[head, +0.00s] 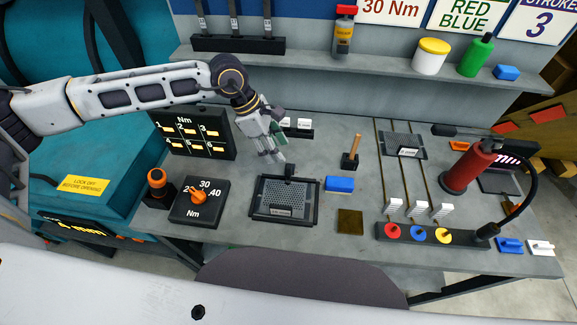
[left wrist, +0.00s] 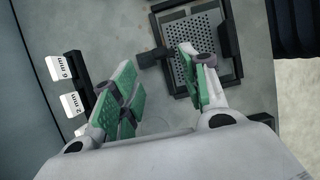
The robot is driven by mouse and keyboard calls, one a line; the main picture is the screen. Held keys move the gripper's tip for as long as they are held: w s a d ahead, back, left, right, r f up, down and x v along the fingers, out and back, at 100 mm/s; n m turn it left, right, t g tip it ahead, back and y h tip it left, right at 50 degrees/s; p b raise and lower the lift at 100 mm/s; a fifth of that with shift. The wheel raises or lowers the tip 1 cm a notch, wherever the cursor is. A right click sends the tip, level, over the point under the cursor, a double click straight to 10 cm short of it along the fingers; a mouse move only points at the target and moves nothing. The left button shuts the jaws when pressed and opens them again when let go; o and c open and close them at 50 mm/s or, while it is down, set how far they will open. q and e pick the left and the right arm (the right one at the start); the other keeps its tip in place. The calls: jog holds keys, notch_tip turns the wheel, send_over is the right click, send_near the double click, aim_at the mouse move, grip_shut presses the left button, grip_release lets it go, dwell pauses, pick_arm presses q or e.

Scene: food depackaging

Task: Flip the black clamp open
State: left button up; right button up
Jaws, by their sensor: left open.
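The black clamp (head: 290,170) is a small dark block at the back edge of the black tray (head: 257,216), which holds a grey perforated plate (head: 285,195). In the left wrist view the clamp (left wrist: 151,57) sits at the tray's edge, and the perforated plate (left wrist: 203,45) lies beside it. My left gripper (head: 276,160) is open and empty, just behind and left of the clamp in the head view. Its green-padded fingers (left wrist: 160,78) stand apart in the left wrist view, with the clamp beyond the gap between them. I see no contact. My right gripper is not in view.
A blue block (head: 339,184) lies right of the tray, and an orange-knobbed dial box (head: 200,203) stands left of it. A labelled panel (head: 203,147) and a rack with white tags (head: 297,131) stand behind. A wooden-handled tool (head: 354,150) stands upright further right.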

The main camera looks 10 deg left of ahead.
aim_at(287, 165)
pick_arm(q)
jog(key=p+x, duration=0.2)
jog(key=x, duration=0.8)
jog(key=shift+r, duration=0.1)
grip_shut()
